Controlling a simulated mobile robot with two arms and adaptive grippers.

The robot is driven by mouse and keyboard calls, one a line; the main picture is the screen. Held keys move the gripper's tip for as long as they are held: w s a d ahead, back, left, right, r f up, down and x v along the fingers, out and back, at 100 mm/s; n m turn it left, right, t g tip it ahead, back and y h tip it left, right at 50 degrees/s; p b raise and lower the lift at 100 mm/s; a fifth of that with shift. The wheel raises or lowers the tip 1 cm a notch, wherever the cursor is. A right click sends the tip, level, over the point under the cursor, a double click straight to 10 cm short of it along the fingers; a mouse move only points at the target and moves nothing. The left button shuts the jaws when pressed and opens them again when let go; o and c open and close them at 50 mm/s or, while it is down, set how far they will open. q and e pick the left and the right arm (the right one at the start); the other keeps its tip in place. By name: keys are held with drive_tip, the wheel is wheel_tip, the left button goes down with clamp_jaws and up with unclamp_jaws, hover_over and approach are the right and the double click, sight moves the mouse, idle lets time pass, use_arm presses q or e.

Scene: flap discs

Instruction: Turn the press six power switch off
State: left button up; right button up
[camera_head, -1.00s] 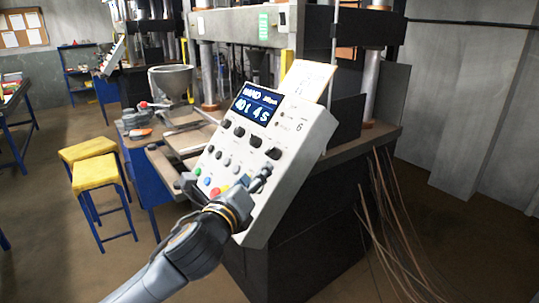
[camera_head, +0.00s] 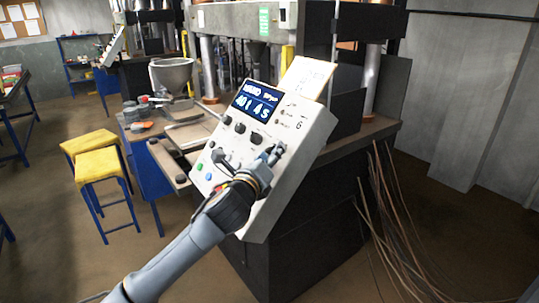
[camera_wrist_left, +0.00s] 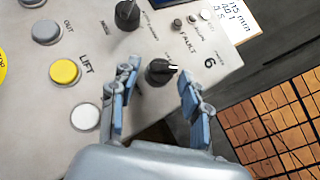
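The press six control panel (camera_head: 312,135) is a tilted white box with a blue display, knobs and coloured buttons. In the left wrist view, a black rotary switch (camera_wrist_left: 158,73) with a white pointer mark sits beside the printed "6"; the small label by it is too blurred to read surely. Its pointer faces right in that view. My left gripper (camera_head: 270,156) is at the panel's right side and hides part of it. In the left wrist view, the left gripper (camera_wrist_left: 162,75) is open, one finger on each side of the switch, with visible gaps. My right gripper is out of view.
A yellow button (camera_wrist_left: 65,72), a white button (camera_wrist_left: 85,117) and another black knob (camera_wrist_left: 127,14) are close to the left gripper. A paper card (camera_head: 308,78) stands behind the panel's top. Cables (camera_head: 385,215) hang at the right. Yellow stools (camera_head: 103,166) stand at left.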

use_arm(q)
clamp_jaws()
drive_tip(key=shift+d+r+n+y+p, duration=0.1)
drive_tip(key=shift+r+n+y+p, duration=0.1)
drive_tip(key=shift+n+y+p, duration=0.4)
drive_tip(key=n+y+p, duration=0.1)
drive_tip(key=p, duration=0.1)
drive_tip(key=n+g+y+p, duration=0.1)
drive_tip(key=n+p, duration=0.1)
drive_tip(key=r+n+y+p, duration=0.1)
drive_tip(key=n+y+p, duration=0.1)
drive_tip(key=p, duration=0.1)
drive_tip(key=shift+d+g, duration=0.35)
drive_tip(key=shift+g, duration=0.05)
drive_tip(key=shift+n+g+p, duration=0.3)
drive_tip(key=shift+n+p, duration=0.05)
drive_tip(key=shift+n, duration=0.25)
drive_tip(key=shift+d+f+n+g+y+p, duration=0.15)
drive_tip(key=shift+n+g+y+p, duration=0.3)
drive_tip(key=shift+n+y, duration=0.3)
drive_tip(key=shift+w+d+n+g+y, duration=0.15)
drive_tip(key=shift+n+g+y, duration=0.6)
drive_tip(key=shift+n+g, duration=0.8)
drive_tip(key=shift+n, duration=0.3)
